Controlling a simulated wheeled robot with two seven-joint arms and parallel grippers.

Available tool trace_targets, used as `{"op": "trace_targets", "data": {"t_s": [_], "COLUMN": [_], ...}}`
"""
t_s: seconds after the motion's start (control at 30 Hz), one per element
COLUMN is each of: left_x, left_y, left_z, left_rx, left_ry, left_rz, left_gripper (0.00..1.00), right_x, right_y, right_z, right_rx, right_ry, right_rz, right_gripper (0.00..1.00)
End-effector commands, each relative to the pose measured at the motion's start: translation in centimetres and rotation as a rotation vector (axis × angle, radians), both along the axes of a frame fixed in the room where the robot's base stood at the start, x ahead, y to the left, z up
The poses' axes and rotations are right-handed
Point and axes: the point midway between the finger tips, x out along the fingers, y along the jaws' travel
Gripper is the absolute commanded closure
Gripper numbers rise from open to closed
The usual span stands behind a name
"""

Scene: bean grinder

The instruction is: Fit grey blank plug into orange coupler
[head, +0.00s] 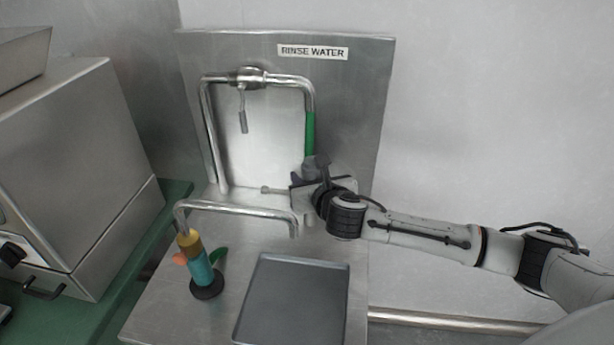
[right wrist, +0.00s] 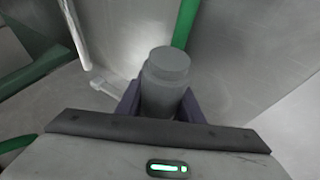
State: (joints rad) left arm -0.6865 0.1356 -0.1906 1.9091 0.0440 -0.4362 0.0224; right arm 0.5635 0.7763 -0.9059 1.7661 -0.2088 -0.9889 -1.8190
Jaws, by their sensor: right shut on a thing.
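My right gripper (head: 312,180) comes in from the right, in front of the rinse stand's back panel and below the green-sleeved pipe. In the right wrist view its purple-grey fingers (right wrist: 160,102) are shut on a grey stepped cylinder, the grey blank plug (right wrist: 165,75). Its narrower round end points away from the palm. In the head view the arm and gripper mostly hide the plug. A small orange piece (head: 180,258) shows on the left side of a teal upright cylinder (head: 200,270); I cannot tell whether it is the orange coupler. My left gripper is not in view.
The green sleeve (head: 309,132) on the bent steel pipe is close to the gripper. A lower curved pipe (head: 240,208) runs above the steel counter to the gold-topped teal cylinder. A grey tray (head: 292,300) lies at the front. A steel machine (head: 75,160) stands left.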

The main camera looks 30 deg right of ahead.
Motion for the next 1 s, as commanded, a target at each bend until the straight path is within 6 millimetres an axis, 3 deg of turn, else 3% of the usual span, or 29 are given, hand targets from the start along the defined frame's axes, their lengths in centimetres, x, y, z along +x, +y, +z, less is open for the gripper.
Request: {"op": "trace_targets", "data": {"t_s": [0.3,0.33,0.47,0.77,1.0], "left_x": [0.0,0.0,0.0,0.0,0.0], "left_y": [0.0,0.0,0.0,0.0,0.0], "left_z": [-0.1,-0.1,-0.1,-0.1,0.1], "left_rx": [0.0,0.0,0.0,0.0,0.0], "left_ry": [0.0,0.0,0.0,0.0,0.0], "left_rz": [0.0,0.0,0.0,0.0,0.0], "left_gripper": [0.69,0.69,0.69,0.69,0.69], "right_x": [-0.1,-0.1,-0.1,-0.2,-2.8], "right_y": [0.0,0.0,0.0,0.0,0.5], "right_z": [-0.4,-0.4,-0.4,-0.5,0.7], "right_rx": [0.0,0.0,0.0,-0.001,-0.002], "right_ry": [0.003,0.004,0.005,0.007,0.005], "right_rz": [0.0,0.0,0.0,0.001,0.003], "right_gripper": [1.0,0.65,0.45,0.45,0.45]}}
